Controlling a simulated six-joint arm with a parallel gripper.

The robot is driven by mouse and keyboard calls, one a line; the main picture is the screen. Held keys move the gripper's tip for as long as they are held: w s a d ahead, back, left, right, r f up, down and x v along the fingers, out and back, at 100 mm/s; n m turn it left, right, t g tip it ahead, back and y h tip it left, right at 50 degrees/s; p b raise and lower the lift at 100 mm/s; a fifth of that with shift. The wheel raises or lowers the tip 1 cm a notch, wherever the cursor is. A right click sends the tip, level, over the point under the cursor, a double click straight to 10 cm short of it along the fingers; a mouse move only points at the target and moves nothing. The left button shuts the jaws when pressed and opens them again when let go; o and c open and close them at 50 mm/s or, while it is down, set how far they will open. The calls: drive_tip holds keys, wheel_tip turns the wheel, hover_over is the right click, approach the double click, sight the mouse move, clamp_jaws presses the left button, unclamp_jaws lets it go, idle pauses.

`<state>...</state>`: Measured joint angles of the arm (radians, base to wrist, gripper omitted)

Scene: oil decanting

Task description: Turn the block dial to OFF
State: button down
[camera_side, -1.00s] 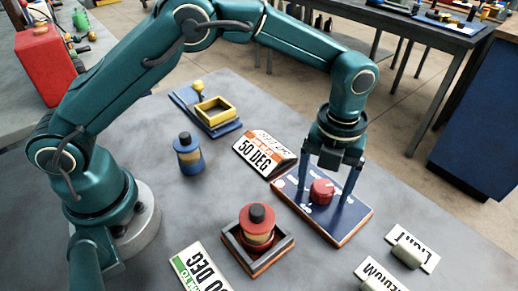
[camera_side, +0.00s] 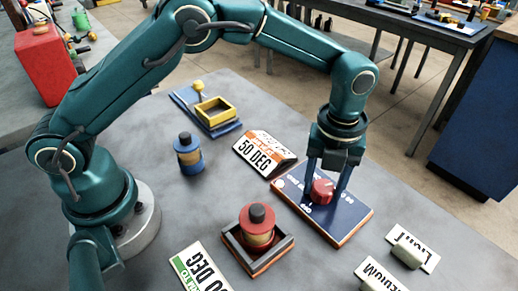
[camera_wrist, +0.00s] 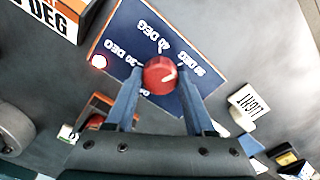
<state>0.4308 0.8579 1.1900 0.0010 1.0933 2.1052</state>
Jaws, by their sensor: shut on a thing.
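The red block dial (camera_side: 322,191) sits on a blue panel (camera_side: 345,220) with an orange edge. My gripper (camera_side: 327,186) points down over the panel, with one finger on each side of the dial, shut on it. In the wrist view the dial (camera_wrist: 161,75) lies between the fingertips. A white mark on its top points roughly right, nearest the 50 DEG side. White labels for 30, 40 and 50 DEG (camera_wrist: 193,65) ring the dial. A label at lower left is partly hidden by a finger and cannot be read. A red light (camera_wrist: 99,62) glows at the panel's left corner.
A blue jar (camera_side: 188,154) and yellow frame (camera_side: 214,111) stand behind. A 50 DEG sign (camera_side: 262,152) is close beside the panel. LIGHT (camera_side: 420,249) and MEDIUM blocks lie at right.

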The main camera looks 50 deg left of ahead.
drive_tip(key=n, duration=1)
drive_tip(key=shift+n, duration=0.4)
drive_tip(key=n, duration=1)
drive_tip(key=shift+w+n, duration=0.1)
drive_tip(key=shift+n, duration=0.3)
drive_tip(key=n, duration=0.4)
drive_tip(key=shift+n, duration=0.3)
drive_tip(key=n, duration=0.4)
drive_tip(key=shift+n, duration=0.3)
drive_tip(key=n, duration=0.9)
drive_tip(key=shift+a, duration=0.1)
drive_tip(key=shift+n, duration=0.3)
